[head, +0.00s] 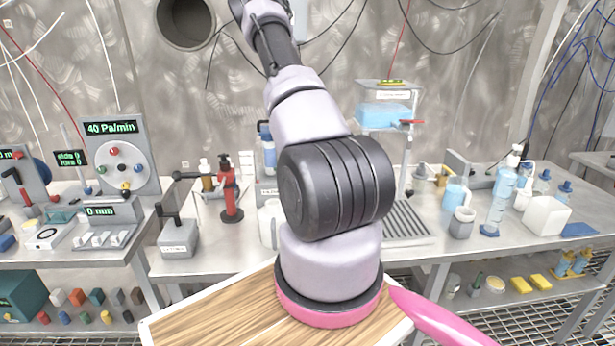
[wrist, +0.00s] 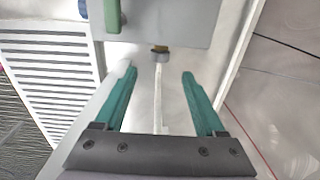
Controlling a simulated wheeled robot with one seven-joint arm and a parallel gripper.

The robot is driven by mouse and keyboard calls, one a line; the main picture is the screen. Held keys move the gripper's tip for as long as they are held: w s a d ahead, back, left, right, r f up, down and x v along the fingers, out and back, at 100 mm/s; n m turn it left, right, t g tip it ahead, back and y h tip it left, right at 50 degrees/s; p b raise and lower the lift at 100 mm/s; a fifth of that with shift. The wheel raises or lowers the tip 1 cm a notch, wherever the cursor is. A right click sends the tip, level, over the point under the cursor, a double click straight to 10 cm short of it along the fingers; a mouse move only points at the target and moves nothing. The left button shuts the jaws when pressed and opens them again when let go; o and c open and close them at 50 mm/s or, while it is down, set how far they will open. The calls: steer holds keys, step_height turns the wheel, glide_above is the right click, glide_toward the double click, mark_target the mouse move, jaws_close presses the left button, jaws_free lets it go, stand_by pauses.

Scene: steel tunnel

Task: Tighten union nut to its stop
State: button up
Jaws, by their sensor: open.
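In the wrist view my gripper (wrist: 159,75) is open, with its two teal fingers spread apart. A small grey nut-like collar (wrist: 159,57), which looks like the union nut, sits ahead between the fingertip lines and just beyond the tips. A short brass-coloured piece (wrist: 159,48) shows behind it, against a pale grey box (wrist: 190,25). A thin white tube (wrist: 158,100) runs from the collar back between the fingers, touching neither. The collar's thread is too small to see. In the head view my arm hides my gripper and the fitting.
A green handle (wrist: 112,15) stands on the box, left of the collar. A slotted white grating (wrist: 50,70) lies further left.

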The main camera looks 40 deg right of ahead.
step_height(320, 180, down, 8)
steer(key=shift+w+f, duration=0.1)
steer(key=shift+f, duration=0.05)
stand_by(0.3)
jaws_close()
